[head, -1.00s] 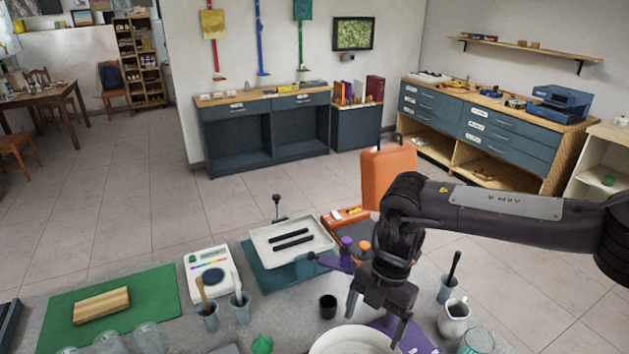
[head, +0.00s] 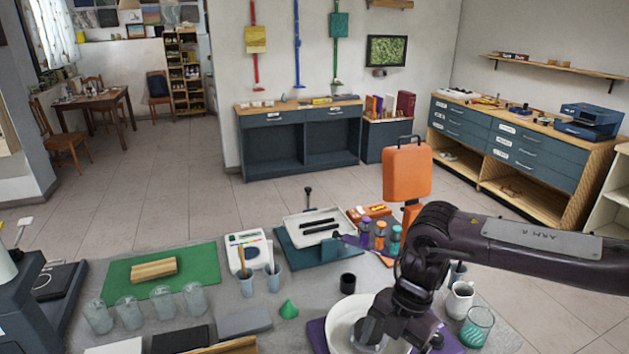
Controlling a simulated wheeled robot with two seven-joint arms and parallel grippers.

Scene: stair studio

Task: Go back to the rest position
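My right arm comes in from the right edge. Its dark gripper (head: 402,338) points down over the white bowl (head: 341,327) at the table's front, close to the bottom edge of the head view. Its fingers appear spread, with nothing seen between them; the tips are hard to make out. The bowl stands on a purple mat (head: 316,336) and is partly hidden by the gripper. My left gripper is not in view.
A white jug (head: 459,300) and a teal-tinted glass (head: 477,327) stand right of the gripper, under the forearm. An orange upright case (head: 407,174) stands behind the arm.

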